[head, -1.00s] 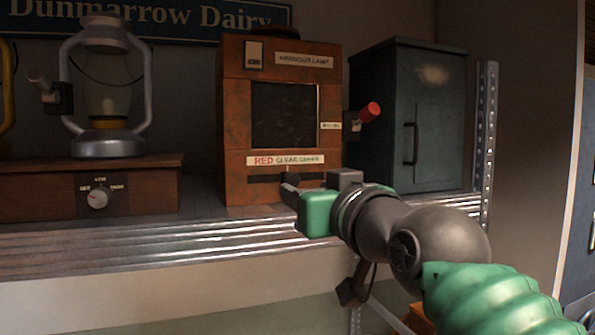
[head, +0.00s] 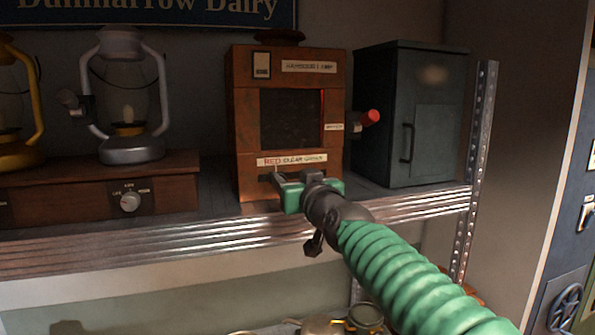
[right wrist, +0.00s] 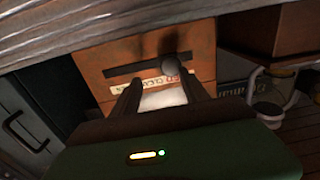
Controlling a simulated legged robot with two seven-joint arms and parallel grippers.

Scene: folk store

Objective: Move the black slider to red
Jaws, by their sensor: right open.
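The brown harbour lamp box (head: 243,110) stands on the metal shelf, with a RED CLEAR GREEN label (head: 291,160) above a dark slot. The black slider's round knob (right wrist: 171,65) shows in the right wrist view, towards the right part of the slot (right wrist: 125,70). That view is upside down, so this is towards the RED side; its exact mark is unclear. My right gripper (head: 290,179) is open at the slot. In the wrist view its fingers (right wrist: 160,75) stand either side of the knob, which is close to the right finger. In the head view the gripper largely hides the slider.
A red-tipped lever (head: 370,117) sticks out of the box's right side. A dark metal cabinet (head: 430,140) stands at right. Silver (head: 130,100) and yellow (head: 15,140) lanterns stand at left on a wooden base with a dial (head: 130,201). The shelf edge (head: 150,245) runs below.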

